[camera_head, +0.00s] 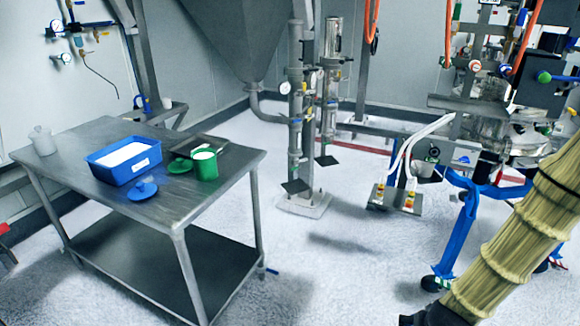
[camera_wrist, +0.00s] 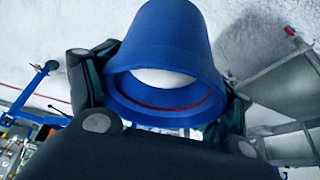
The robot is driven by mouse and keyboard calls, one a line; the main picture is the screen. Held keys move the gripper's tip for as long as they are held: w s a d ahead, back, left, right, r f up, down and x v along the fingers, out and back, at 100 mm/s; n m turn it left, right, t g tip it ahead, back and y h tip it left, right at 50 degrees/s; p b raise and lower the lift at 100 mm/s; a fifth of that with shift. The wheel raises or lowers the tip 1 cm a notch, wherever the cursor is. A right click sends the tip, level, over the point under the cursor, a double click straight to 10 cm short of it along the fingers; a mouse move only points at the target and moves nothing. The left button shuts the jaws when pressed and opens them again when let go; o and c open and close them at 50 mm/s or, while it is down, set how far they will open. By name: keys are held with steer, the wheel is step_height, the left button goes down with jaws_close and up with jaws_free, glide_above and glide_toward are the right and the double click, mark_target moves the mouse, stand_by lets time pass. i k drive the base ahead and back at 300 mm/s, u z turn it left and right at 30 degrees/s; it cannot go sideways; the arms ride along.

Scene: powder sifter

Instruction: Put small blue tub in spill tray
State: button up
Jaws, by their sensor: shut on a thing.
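My gripper (camera_wrist: 160,95) is shut on the small blue tub (camera_wrist: 167,38), with one dark finger on each side of it. The tub's round rim faces the wrist camera, and white shows inside. The tub and my gripper are not visible in the head view; only my arm shows at the lower right. A blue rectangular tray (camera_head: 124,164) with white contents and a label stands on the steel table at left. A thin dark tray-like item (camera_head: 205,141) lies behind the green tub. I cannot tell which is the spill tray.
The steel table (camera_head: 215,185) also holds a green tub (camera_head: 204,165), a green lid (camera_head: 180,165), a blue lid (camera_head: 142,188) and a white jar (camera_head: 42,140). A steel machine with a blue-legged frame (camera_head: 457,235) stands at right. Open floor lies between.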

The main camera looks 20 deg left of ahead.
mark_target(200, 147)
steer(key=i, duration=1.1)
steer(key=u, duration=2.1)
